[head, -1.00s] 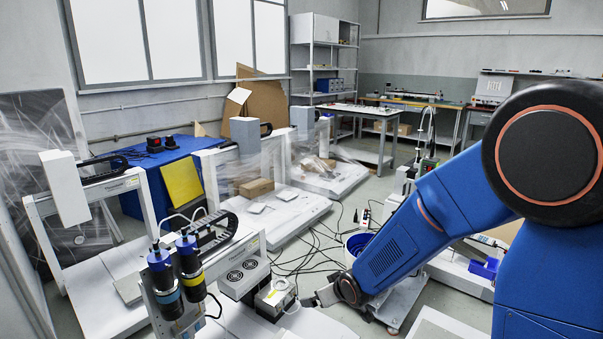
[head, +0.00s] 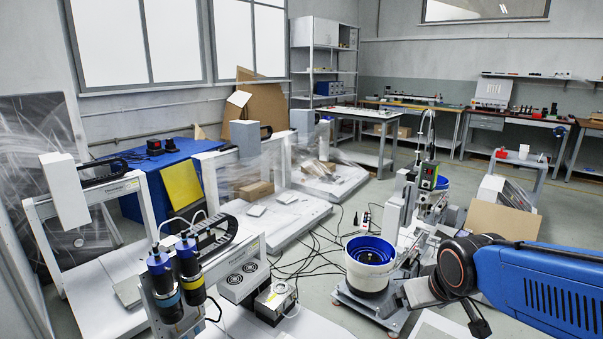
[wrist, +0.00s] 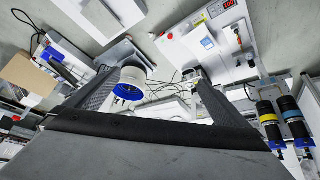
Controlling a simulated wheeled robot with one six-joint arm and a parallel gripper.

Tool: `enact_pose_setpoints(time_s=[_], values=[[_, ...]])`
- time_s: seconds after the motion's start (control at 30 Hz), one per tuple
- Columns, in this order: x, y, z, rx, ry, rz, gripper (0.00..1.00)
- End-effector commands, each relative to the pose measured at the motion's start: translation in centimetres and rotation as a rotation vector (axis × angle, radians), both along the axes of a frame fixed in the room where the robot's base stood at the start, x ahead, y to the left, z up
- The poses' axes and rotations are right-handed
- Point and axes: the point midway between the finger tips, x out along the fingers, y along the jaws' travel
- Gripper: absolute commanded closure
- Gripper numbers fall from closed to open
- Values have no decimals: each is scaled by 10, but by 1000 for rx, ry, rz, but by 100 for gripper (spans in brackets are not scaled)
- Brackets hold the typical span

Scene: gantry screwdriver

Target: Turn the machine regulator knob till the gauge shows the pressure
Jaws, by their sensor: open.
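I cannot make out which part is the regulator knob, and no gauge dial is readable. My gripper (wrist: 157,80) is open and empty in the wrist view, its fingers wide apart and away from both units. In the head view my arm reaches in from the right.
A white feeder with a blue bowl (head: 370,252) stands between the machine and my arm. A small grey box (head: 275,300) sits right of the units. Black cables lie on the floor. More gantry machines and a blue-covered table (head: 185,165) stand behind.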

Motion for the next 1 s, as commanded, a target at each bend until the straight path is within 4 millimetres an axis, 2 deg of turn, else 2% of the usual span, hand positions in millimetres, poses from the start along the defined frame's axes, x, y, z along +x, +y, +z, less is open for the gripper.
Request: enact_pose_setpoints(time_s=[0.2, 0.3, 0.43, 0.6, 1.0], values=[[-63, -22, 18, 15, 46, -75, 0], [-89, -28, 22, 22, 68, -102, 0], [-115, -33, 25, 29, 92, -127, 0], [-130, -35, 26, 34, 107, -142, 0], [-131, -35, 27, 34, 108, -143, 0]])
